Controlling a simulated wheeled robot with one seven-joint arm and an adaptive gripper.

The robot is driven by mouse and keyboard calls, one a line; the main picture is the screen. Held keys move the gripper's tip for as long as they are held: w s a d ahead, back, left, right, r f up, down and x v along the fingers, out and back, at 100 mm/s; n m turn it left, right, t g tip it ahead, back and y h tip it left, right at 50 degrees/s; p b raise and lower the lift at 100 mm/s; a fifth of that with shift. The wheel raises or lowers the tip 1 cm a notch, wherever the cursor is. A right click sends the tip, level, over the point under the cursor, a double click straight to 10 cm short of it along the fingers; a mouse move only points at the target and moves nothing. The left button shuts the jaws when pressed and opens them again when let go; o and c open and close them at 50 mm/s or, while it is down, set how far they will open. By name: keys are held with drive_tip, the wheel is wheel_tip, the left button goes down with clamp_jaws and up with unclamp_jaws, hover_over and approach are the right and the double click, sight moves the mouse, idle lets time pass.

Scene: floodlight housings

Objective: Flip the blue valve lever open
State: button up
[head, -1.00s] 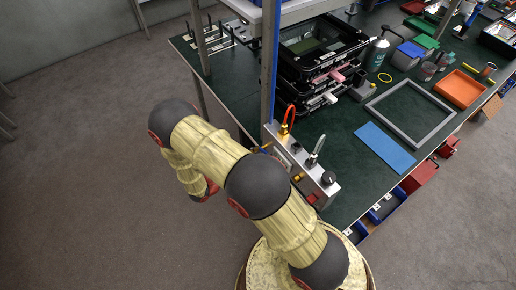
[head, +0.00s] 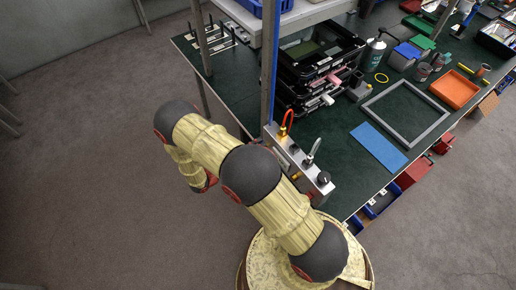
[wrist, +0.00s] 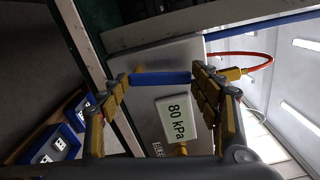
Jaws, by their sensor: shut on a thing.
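The blue valve lever (wrist: 160,78) lies level across the middle of the wrist view, against a pale metal box. My gripper (wrist: 163,88) has its yellow-padded fingers at the two ends of the lever and is shut on it. A white gauge reading 80 kPa (wrist: 179,119) sits just below the lever. In the head view the metal valve box (head: 312,177) stands at the table edge with a red hose loop on top. My gripper and the lever are hidden there behind my arm.
A red hose (wrist: 268,55) curves right of the lever in the wrist view. A blue upright post (head: 270,70) rises beside the box. The green table (head: 345,180) holds black cases (head: 310,75), a grey frame (head: 405,112) and a blue mat (head: 379,148).

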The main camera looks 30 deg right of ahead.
drive_tip(key=shift+w+n+p, duration=0.3)
drive_tip(key=shift+w+n, duration=0.1)
drive_tip(key=shift+n, duration=0.7)
drive_tip(key=o, duration=1.7)
drive_tip(key=shift+a, duration=0.1)
drive_tip(key=a, duration=1.2)
drive_tip(key=shift+s, duration=0.2)
